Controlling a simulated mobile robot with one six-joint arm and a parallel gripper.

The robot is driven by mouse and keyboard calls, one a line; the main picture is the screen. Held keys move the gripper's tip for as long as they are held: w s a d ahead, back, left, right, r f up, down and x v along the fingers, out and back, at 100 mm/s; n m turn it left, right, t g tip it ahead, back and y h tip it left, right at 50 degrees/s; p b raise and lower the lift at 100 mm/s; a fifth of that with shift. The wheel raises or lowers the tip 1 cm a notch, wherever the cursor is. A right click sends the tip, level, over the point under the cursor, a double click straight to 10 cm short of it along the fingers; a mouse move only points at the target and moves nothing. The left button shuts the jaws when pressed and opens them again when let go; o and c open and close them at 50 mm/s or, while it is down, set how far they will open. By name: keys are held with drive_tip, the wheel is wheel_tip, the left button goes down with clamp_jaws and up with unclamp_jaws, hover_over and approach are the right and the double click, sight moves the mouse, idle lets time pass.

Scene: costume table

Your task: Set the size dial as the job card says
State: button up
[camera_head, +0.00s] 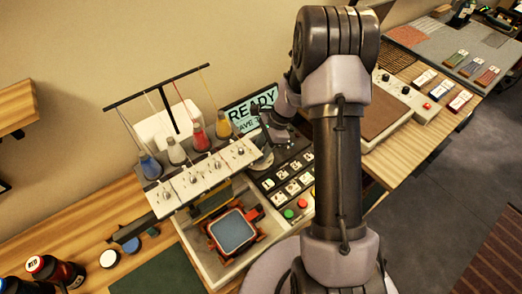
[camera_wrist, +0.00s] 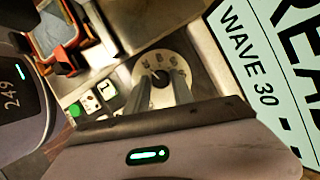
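The size dial (camera_wrist: 160,70) is a round pale disc with dark letters around its rim and a small dark pointer mark near its middle. It also shows in the head view (camera_head: 262,161), partly behind my gripper. In the wrist view my gripper (camera_wrist: 162,82) is right at the dial, its two grey fingers apart over the disc's lower part. I cannot tell whether they touch a knob. The machine's screen (camera_wrist: 265,70) reads "WAVE 30" in the wrist view; in the head view the screen (camera_head: 252,108) shows "READY". No separate job card is clearly readable.
The embroidery machine head (camera_head: 205,180) with several thread cones stands left of my gripper. Below it is a hooped blue-grey patch (camera_head: 232,231). A keypad (camera_head: 290,180) and green button (camera_head: 288,213) lie close by. A brown-topped press (camera_head: 385,108) stands to the right.

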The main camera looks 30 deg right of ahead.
drive_tip(key=o, duration=0.3)
drive_tip(key=p+v, duration=0.4)
drive_tip(key=v, duration=1.3)
drive_tip(key=shift+r+p, duration=0.15)
drive_tip(key=shift+p, duration=0.15)
